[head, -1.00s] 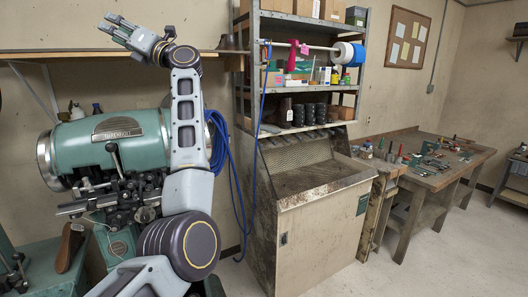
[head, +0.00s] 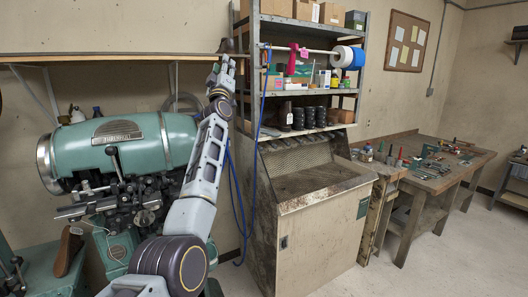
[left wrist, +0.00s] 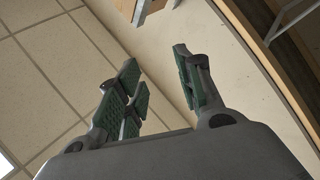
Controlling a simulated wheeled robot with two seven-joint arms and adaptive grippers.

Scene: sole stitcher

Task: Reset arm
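My left arm rises from the bottom of the head view, angled up and slightly right. Its left gripper (head: 227,64) is at the top, in front of the right end of the wall shelf and beside the metal rack. In the left wrist view the left gripper (left wrist: 157,72) has its green-padded fingers spread apart with nothing between them. Ceiling tiles and bare wall show behind the fingers. My right arm and right gripper are not in view.
The green stitching machine (head: 120,146) stands left of my arm. The metal rack (head: 360,65) with boxes and spools stands to its right, above a worn cabinet (head: 322,240). A wooden workbench (head: 440,182) with tools is farther right. The floor at lower right is clear.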

